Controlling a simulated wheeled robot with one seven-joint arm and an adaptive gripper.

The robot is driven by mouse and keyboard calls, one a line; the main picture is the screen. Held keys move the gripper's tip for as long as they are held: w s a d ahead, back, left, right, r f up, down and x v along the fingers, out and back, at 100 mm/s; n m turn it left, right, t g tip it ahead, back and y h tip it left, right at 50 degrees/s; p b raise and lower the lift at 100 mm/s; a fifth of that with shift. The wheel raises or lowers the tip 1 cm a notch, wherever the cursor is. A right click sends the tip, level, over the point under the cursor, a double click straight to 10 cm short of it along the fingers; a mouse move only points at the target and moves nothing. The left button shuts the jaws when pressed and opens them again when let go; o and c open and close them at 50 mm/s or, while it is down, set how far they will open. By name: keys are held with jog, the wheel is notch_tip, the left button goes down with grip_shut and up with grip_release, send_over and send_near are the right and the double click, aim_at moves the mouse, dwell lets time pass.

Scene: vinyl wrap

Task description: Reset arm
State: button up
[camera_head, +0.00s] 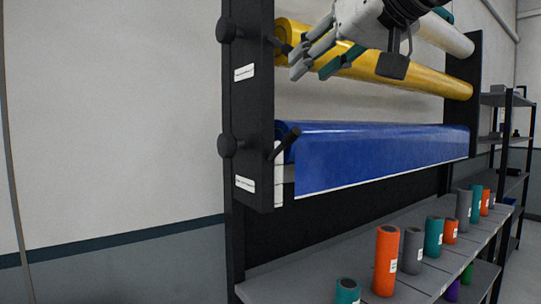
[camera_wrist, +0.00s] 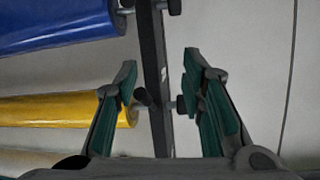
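My gripper (camera_head: 310,58) is at the upper middle of the head view, in front of the yellow roll (camera_head: 400,72). In the wrist view my gripper (camera_wrist: 158,85) has its two green-padded fingers well apart, with nothing between them held. The black rack post (camera_wrist: 155,60) and a dark knob show beyond the gap. The wrist view also shows the yellow roll (camera_wrist: 60,108) at left and the blue roll (camera_wrist: 55,22) at upper left. In the head view the blue roll (camera_head: 380,155) hangs below the yellow one, with a sheet partly unrolled.
A grey shelf (camera_head: 330,275) below the rack holds several small upright rolls, including an orange one (camera_head: 386,260) and a teal one (camera_head: 347,291). A dark shelving unit (camera_head: 510,150) stands at far right. The wall area at left (camera_head: 110,120) is clear.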

jog(key=s+d+f+m+g+h, duration=0.1)
jog(key=s+d+f, duration=0.3)
jog(key=f, duration=0.8)
jog(key=s+d+f+m+g+h, duration=0.1)
jog(key=s+d+f+g+h, duration=0.2)
jog(key=s+f, duration=0.5)
jog(key=s+d+f+m+g+h, duration=0.2)
jog(key=s+f, duration=0.4)
jog(key=f, duration=1.1)
jog(key=d+g, duration=0.1)
jog(key=d, duration=0.1)
jog(key=shift+d+f+h, duration=0.15)
jog(key=shift+d+h, duration=0.15)
jog(key=shift+d, duration=0.05)
